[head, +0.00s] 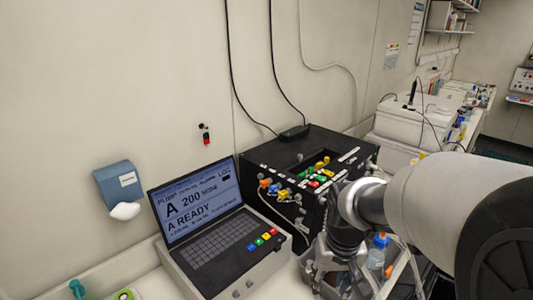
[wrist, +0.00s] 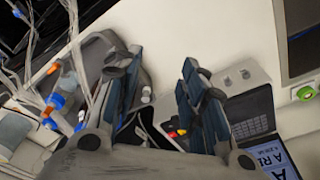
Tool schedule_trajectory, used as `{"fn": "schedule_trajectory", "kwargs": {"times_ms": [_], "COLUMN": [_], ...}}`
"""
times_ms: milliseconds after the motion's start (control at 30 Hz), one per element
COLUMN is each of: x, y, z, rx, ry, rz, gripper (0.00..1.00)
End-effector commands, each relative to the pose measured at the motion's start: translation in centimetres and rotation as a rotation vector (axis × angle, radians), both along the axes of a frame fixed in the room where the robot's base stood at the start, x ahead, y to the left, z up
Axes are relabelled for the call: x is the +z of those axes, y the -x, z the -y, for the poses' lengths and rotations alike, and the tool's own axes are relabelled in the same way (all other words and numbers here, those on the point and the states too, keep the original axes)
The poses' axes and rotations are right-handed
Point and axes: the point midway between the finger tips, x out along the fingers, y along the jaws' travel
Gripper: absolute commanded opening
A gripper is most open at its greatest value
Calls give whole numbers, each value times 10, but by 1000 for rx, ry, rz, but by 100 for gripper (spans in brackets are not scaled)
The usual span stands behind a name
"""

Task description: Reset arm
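My arm (head: 430,205) reaches in from the right side of the head view, bent at the wrist. My gripper (head: 338,280) hangs low in front of the black box, partly cut off by the bottom edge. In the wrist view my gripper (wrist: 160,75) has its two blue-padded fingers apart, with nothing between them. A pale bench surface shows beyond the gap.
A laptop-like pump controller (head: 215,235) reading "A READY" stands left of my gripper. A black box (head: 270,160) with coloured connectors stands behind it. A blue-capped bottle (head: 377,252) and tubing are close on the right; tubes also show in the wrist view (wrist: 75,50).

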Motion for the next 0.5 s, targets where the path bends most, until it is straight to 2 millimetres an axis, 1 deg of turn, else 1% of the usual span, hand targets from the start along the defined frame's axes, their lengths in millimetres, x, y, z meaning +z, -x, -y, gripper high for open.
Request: {"fn": "schedule_trajectory", "kwargs": {"times_ms": [133, 267, 300, 400, 500], "x": [15, 22, 22, 18, 11], "y": [36, 77, 90, 120, 144], "z": [0, 1, 1, 1, 1], "rx": [-1, -1, -1, -1, -1], "ry": [0, 0, 0, 0, 0], "rz": [74, 141, 160, 208, 248], "gripper": [38, 38, 38, 38, 38]}}
